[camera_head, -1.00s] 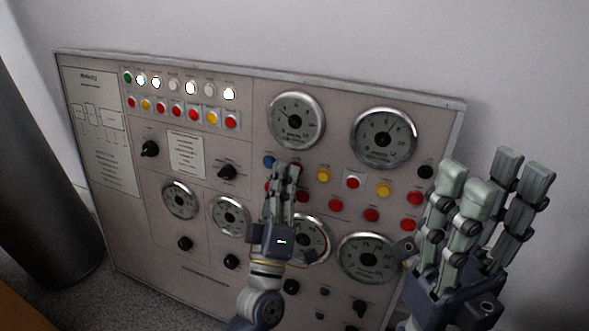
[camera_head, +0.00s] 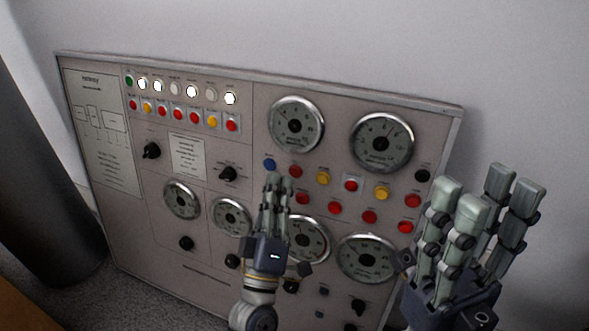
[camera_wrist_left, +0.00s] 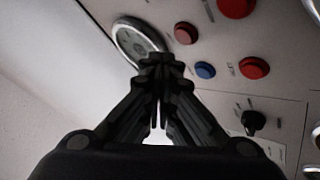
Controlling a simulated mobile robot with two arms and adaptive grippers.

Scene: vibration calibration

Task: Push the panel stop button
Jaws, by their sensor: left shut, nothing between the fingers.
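The grey control panel (camera_head: 215,255) leans against the wall, with several red buttons that I cannot read labels on. My left gripper (camera_head: 277,180) is in front of the panel's middle, its fingers together and empty. Its tips appear just below a blue button (camera_head: 269,164) and a dark red button (camera_head: 295,171); a red button (camera_head: 302,198) is just to their right. The left wrist view shows the shut fingers (camera_wrist_left: 162,65) beside a red button (camera_wrist_left: 254,68) and a blue button (camera_wrist_left: 205,70). Contact cannot be told. My right gripper (camera_head: 482,190) is open and empty at the right.
Round gauges (camera_head: 297,124) and black knobs (camera_head: 151,150) surround the buttons. Lit white lamps (camera_head: 191,91) sit at the upper left above a row of small red and yellow buttons. A dark column (camera_head: 35,190) stands left of the panel.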

